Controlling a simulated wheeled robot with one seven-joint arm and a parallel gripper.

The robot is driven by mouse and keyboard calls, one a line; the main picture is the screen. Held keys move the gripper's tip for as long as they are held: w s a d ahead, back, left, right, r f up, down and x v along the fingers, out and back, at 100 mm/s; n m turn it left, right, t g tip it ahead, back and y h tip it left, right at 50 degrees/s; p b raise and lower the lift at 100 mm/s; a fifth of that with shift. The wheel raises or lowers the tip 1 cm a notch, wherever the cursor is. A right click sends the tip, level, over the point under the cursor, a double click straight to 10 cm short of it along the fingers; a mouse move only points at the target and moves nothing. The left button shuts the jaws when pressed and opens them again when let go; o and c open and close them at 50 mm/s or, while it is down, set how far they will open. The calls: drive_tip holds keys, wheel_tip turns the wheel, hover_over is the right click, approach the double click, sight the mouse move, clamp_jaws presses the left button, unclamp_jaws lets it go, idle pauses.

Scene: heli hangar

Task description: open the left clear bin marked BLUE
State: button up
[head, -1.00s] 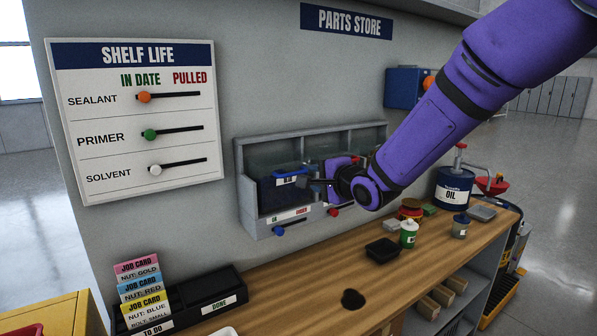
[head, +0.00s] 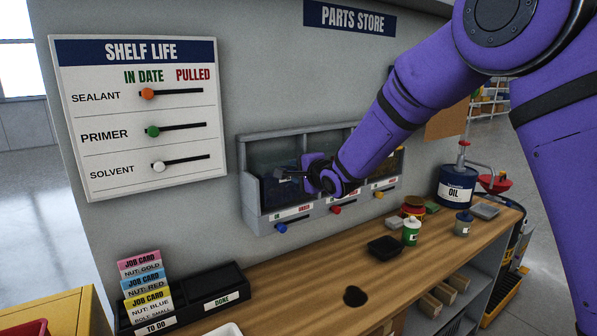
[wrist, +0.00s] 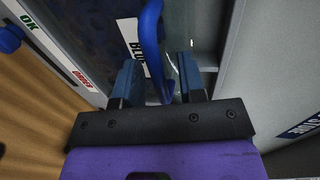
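The left clear bin (head: 262,160) is the left compartment of a grey wall rack and has a see-through front that looks closed. In the wrist view its white label reads "BLU" (wrist: 127,32), the rest hidden. A blue bar handle (wrist: 151,38) stands out from the front. My gripper (wrist: 160,82) is open at this handle. The handle's lower end lies between the two fingers, with a gap visible on its right; contact on the left is unclear. In the head view my gripper (head: 287,174) is in front of the bin and hides its handle.
Under the bin is an OK strip (head: 290,213) with a blue knob (head: 280,229). The wooden bench (head: 300,290) below holds a black tray (head: 384,248), a green can (head: 411,232) and a card holder (head: 225,285).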

clamp_jaws()
drive_tip(key=shift+s, duration=0.1)
drive_tip(key=s+d+f+t+y, duration=0.1)
drive_tip(key=s+d+f+t, duration=0.1)
drive_tip(key=s+d+f, duration=0.1)
drive_tip(key=shift+s+f, duration=0.2)
drive_tip(key=shift+s, duration=0.45)
idle(0.6)
drive_tip(key=shift+s+f, duration=0.1)
drive_tip(key=shift+f, duration=0.05)
idle(0.5)
